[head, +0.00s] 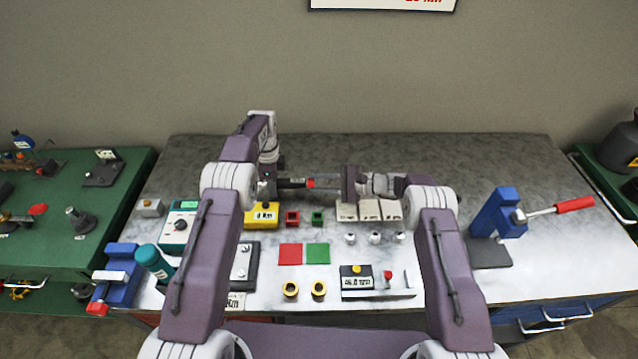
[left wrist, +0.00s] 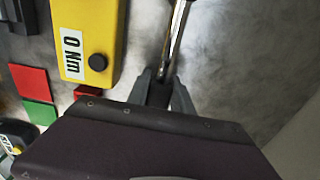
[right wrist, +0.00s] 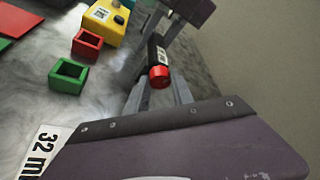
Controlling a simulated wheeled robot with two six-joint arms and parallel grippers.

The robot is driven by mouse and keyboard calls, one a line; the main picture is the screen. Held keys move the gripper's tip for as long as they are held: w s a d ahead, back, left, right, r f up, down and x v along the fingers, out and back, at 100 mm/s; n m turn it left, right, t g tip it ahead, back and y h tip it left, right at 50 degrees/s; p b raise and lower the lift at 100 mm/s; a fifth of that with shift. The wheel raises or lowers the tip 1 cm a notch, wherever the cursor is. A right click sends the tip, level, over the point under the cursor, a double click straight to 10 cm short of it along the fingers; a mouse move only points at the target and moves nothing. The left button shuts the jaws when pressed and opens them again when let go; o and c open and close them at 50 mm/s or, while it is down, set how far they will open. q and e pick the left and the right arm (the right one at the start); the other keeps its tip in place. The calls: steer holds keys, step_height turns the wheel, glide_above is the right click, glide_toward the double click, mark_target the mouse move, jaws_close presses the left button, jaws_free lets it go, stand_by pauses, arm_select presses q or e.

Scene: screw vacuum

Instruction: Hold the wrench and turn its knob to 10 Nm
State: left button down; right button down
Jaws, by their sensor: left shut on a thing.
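The wrench (head: 292,183) is held off the table, lying roughly level, with a dark handle, a small white label (right wrist: 161,53) and a red knob (head: 311,183) at its right end. My left gripper (head: 275,184) is shut on the wrench's dark handle; its bright metal shaft (left wrist: 177,35) runs beyond the fingers in the left wrist view. My right gripper (right wrist: 160,92) is open, with its fingers on either side of the red knob (right wrist: 159,77) near the tips. I cannot tell whether they touch it. The label's reading is too small to tell.
A yellow tester (left wrist: 82,45) reading 0 Nm stands below the wrench. A red box (head: 292,218) and a green box (head: 317,218) are beside it. Pale blocks (head: 370,211) stand under my right arm. A blue stand (head: 500,215) is at the right.

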steer(key=shift+w+r+m+g+h, duration=0.1)
steer(key=shift+m+g+h, duration=0.2)
steer(key=shift+m+g, duration=0.95)
steer(key=shift+m+t, duration=0.35)
steer(key=c, duration=1.1)
jaws_free()
steer(key=v, duration=1.2)
